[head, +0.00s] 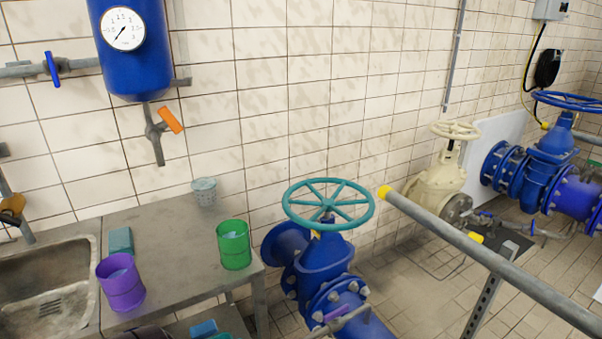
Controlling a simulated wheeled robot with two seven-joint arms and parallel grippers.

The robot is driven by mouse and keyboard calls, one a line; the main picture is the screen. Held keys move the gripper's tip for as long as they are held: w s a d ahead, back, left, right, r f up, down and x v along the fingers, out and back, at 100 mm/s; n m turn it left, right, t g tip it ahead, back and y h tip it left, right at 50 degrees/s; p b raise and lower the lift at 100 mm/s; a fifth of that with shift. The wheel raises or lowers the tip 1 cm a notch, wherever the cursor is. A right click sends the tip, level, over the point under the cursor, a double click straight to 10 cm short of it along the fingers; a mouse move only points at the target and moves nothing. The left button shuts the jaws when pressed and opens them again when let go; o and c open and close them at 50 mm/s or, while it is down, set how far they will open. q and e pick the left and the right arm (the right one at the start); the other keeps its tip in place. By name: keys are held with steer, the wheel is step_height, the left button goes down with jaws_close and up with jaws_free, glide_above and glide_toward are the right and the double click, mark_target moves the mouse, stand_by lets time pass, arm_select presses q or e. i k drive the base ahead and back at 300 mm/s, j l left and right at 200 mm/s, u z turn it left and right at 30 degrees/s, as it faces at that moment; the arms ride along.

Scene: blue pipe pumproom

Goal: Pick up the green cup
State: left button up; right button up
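The green cup (233,245) stands upright on the grey metal counter (175,235), near its right edge. Nothing touches it, and its open top shows. Neither of my grippers shows in the head view.
A purple cup (121,283), a teal block (121,241) and a small grey-blue cup (204,192) share the counter. A sink (48,290) is at the left. A blue valve with a teal handwheel (328,205) stands close right of the counter. A grey rail (480,255) crosses the right side.

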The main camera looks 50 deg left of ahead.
mark_target(232, 235)
steer(key=u, duration=2)
